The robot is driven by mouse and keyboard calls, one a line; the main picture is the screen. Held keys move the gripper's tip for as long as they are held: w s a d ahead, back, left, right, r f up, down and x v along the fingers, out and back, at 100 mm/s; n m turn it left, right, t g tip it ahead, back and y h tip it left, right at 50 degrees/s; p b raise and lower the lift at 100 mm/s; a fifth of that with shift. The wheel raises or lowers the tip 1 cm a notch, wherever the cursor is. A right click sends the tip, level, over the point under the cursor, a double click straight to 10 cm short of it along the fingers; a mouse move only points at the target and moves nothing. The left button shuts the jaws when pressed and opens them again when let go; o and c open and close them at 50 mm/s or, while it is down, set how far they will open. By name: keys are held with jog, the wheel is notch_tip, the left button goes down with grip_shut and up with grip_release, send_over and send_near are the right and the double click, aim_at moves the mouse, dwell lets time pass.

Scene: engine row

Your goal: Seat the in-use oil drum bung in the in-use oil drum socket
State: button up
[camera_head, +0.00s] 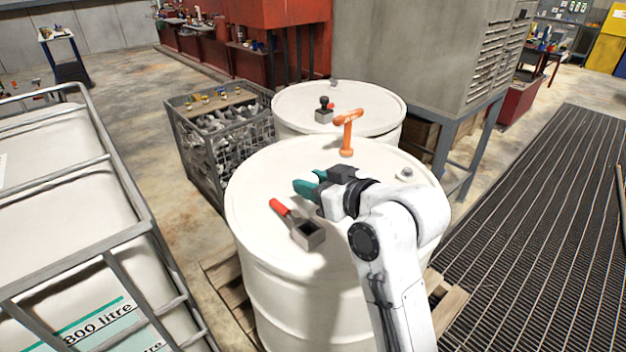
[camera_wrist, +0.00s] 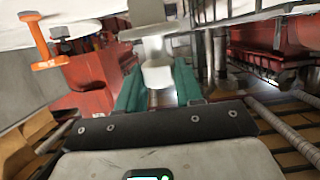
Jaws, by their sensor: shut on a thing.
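My gripper (camera_head: 308,185) is over the top of the front white drum (camera_head: 262,178), with its teal fingers pointing left. The bung is hidden or too small to make out in the head view. The in-use socket (camera_head: 309,236), an open grey square box with a dark hole, stands on the front drum, below the fingers in the picture. It looks empty.
A red handle (camera_head: 280,208) sits beside the socket. An orange crank-shaped fitting (camera_head: 347,132) stands behind my gripper, and also shows in the wrist view (camera_wrist: 44,42). A rear drum (camera_head: 380,107) carries a black-knobbed piece (camera_head: 324,109). A wire crate (camera_head: 210,150) stands left; a caged tank (camera_head: 70,220) is nearer.

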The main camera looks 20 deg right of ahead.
aim_at(314, 212)
jog(key=shift+f+b, duration=2.05)
jog(key=shift+f, duration=1.5)
jog(key=o, duration=1.1)
jog(key=shift+o, duration=0.2)
jog(key=shift+s, duration=0.1)
jog(key=b+v, duration=0.1)
jog(key=v, duration=0.9)
jog(key=shift+s+b, duration=0.25)
jog(key=shift+b, duration=0.05)
jog(key=shift+d, duration=0.1)
